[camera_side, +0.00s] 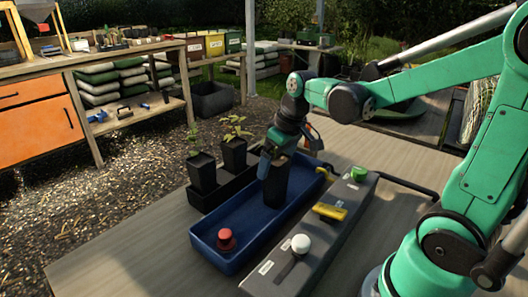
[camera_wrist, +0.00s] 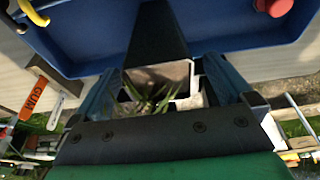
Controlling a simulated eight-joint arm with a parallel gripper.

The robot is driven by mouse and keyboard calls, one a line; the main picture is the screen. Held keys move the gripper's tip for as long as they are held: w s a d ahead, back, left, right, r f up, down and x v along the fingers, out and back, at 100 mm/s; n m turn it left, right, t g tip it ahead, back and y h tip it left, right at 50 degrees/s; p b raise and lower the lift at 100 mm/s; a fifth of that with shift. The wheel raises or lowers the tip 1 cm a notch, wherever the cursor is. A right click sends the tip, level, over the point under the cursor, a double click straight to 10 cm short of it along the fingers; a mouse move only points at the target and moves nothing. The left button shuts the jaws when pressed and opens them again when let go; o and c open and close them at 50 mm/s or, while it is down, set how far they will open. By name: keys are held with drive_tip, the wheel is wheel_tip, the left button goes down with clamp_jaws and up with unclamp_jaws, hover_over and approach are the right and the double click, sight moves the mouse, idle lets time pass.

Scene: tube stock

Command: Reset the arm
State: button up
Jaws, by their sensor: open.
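My gripper (camera_side: 274,152) is at the top of a tall dark pot (camera_side: 275,187) that stands in the blue tray (camera_side: 212,257). In the wrist view the open fingers of my gripper (camera_wrist: 160,85) are on either side of the dark pot (camera_wrist: 158,35), with green leaves showing at its light-rimmed mouth. I cannot tell whether the fingers touch the pot. A red-topped object (camera_side: 226,239) stands at the tray's near end, and it also shows in the wrist view (camera_wrist: 275,7).
A dark holder (camera_side: 228,181) left of the tray carries two potted seedlings (camera_side: 234,150). A grey control box (camera_side: 331,234) with a green knob (camera_side: 359,174), yellow handle (camera_side: 329,211) and white knob (camera_side: 300,244) lies right of the tray. Bare tabletop (camera_side: 130,255) is at the front left.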

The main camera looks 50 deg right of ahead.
drive_tip(key=x, duration=0.3)
drive_tip(key=shift+f, duration=0.1)
wheel_tip(320, 180, up, 14)
drive_tip(key=w+d+r, duration=0.1)
drive_tip(key=w+d, duration=0.6)
drive_tip(key=w, duration=0.3)
drive_tip(key=shift+d+r, duration=0.15)
drive_tip(key=shift+r, duration=0.25)
drive_tip(key=shift+w, duration=0.1)
